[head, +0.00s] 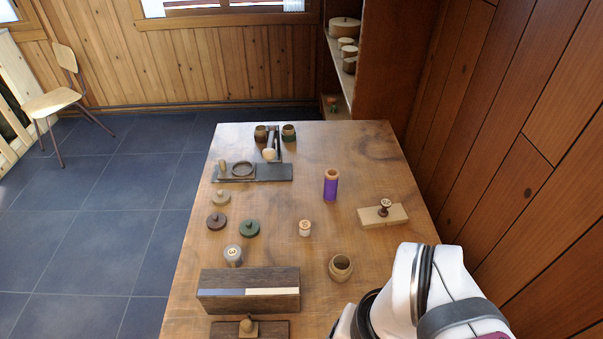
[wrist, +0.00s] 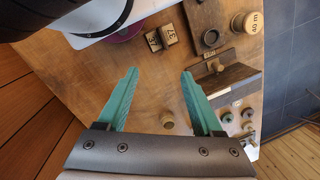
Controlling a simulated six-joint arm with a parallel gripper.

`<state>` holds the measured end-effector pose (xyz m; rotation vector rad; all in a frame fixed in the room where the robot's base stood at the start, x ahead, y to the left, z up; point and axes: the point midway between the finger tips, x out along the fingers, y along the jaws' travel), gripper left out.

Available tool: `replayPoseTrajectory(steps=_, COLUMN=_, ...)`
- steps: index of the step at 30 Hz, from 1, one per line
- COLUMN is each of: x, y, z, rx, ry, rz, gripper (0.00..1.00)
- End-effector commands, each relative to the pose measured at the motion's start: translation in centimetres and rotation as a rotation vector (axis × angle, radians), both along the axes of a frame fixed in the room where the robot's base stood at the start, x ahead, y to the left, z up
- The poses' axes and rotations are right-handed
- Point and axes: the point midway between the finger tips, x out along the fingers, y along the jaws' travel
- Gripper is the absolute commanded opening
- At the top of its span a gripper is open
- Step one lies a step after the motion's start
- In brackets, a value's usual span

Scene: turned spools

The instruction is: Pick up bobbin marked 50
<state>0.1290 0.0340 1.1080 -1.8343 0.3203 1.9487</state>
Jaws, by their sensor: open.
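A small dark brown bobbin (head: 384,207) stands on a pale wooden block (head: 370,217) at the right of the table in the head view. The mark on its light top looks like 50, but it is too small to be sure. A pale bobbin (head: 305,229) with another hard-to-read number stands left of it. A grey bobbin (head: 233,256) has a top that looks marked 3. The head view shows my white arm at lower right, but not the fingers.
A purple spool (head: 331,184), a small pot (head: 341,267) and a dark box (head: 248,300) stand on the table (head: 290,190). The wrist view shows a bobbin marked 40 m (wrist: 243,23) and a block marked 37 (wrist: 169,34). A wood wall borders the right side.

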Motion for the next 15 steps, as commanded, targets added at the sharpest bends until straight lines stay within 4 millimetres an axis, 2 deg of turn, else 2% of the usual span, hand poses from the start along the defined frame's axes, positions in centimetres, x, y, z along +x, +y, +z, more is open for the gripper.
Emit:
replayPoseTrajectory(steps=2, x=0.0, y=0.0, z=0.0, rx=0.0, ry=0.0, rz=0.0, gripper=0.68)
replayPoseTrajectory(steps=3, x=0.0, y=0.0, z=0.0, rx=0.0, ry=0.0, rz=0.0, gripper=0.75)
replayPoseTrajectory(steps=11, x=0.2, y=-0.1, z=0.1, rx=-0.01, ry=0.005, rz=0.019, gripper=0.75)
replayPoseTrajectory(steps=14, x=2.3, y=-1.4, z=0.2, rx=-0.097, ry=0.047, rz=0.192, gripper=0.75)
replayPoseTrajectory(steps=15, x=4.0, y=-2.2, z=0.2, rx=-0.158, ry=0.076, rz=0.319, gripper=0.75)
